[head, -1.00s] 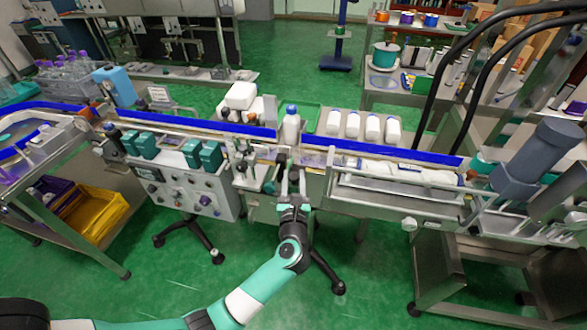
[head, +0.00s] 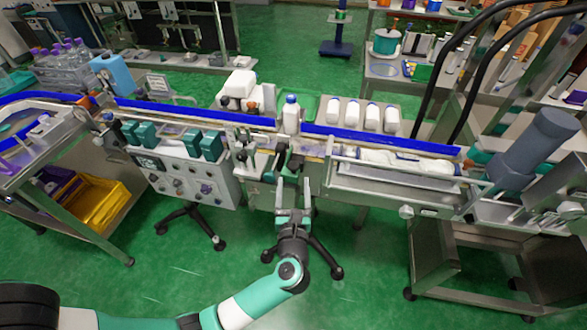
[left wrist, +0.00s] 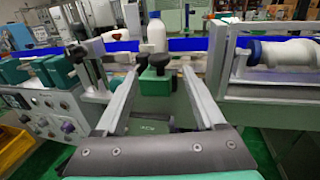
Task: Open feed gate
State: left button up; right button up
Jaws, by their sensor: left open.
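The feed gate cannot be told for certain. A green block with a black knob (left wrist: 156,78), possibly its handle, stands at the front of the conveyor in the left wrist view, between and beyond my fingertips. My left gripper (head: 293,186) is in front of the conveyor, and it also shows in the left wrist view (left wrist: 160,88). Its two fingers are spread wide with nothing held between them. A white bottle with a blue cap (head: 291,115) stands upright on the conveyor (head: 375,141) just behind; the bottle also shows in the left wrist view (left wrist: 156,36). My right gripper is not seen.
A control box with green blocks and knobs (head: 185,178) is left of my gripper. A railed trough (head: 390,182) with white bottles lying in it is to the right. Several capped bottles stand behind the conveyor. A yellow bin (head: 98,205) is at lower left. Green floor in front is open.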

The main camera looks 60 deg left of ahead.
pick_arm(q)
jog(key=v, duration=0.4)
jog(key=shift+s+d, duration=0.2)
jog(key=shift+d, duration=0.15)
